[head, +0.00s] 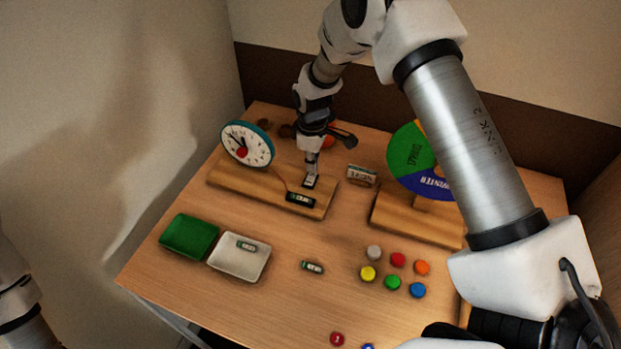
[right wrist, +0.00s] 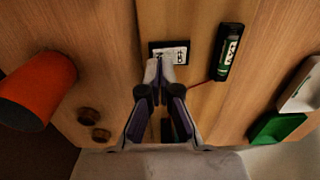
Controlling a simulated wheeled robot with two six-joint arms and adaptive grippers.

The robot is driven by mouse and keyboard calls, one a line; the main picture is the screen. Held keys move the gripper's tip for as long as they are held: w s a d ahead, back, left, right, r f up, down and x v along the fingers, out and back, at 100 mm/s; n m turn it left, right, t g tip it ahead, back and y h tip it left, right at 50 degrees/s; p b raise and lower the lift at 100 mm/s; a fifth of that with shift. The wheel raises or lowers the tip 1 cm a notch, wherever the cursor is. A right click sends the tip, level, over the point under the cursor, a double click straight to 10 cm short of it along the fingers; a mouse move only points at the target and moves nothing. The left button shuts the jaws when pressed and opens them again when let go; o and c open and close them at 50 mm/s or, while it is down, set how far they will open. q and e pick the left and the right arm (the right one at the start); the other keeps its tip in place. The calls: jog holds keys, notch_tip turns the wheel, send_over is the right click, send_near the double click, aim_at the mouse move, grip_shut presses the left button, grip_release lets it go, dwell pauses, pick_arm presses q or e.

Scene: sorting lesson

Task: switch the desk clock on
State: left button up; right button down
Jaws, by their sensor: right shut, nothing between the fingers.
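The desk clock (head: 258,143), a white dial with a blue rim, stands on a long wooden base (head: 232,178). A battery in a black holder (head: 300,200) lies near the base's right end; it also shows in the right wrist view (right wrist: 229,52). Beside it is the switch, a black-framed white plate (right wrist: 183,50), partly hidden by my fingers; it also shows in the head view (head: 310,183). My right gripper (head: 311,174) is shut and empty, pointing down with its fingertips (right wrist: 159,64) at the switch. Touching or just above I cannot tell. My left gripper is out of view.
A green tray (head: 189,236) and a white tray (head: 224,263) holding a battery (head: 246,246) are at front left. Another battery (head: 312,267) lies on the table. Several coloured discs, a season wheel (head: 408,152) and a small block (head: 361,176) are rightward. An orange cup (right wrist: 40,90) stands behind.

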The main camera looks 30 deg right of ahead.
aim_at(312, 175)
jog(key=shift+f+b, duration=0.5)
jog(key=shift+f, duration=0.65)
dwell(0.4)
jog(key=shift+r, duration=0.1)
notch_tip(312, 175, up, 7)
jog(key=p, duration=0.6)
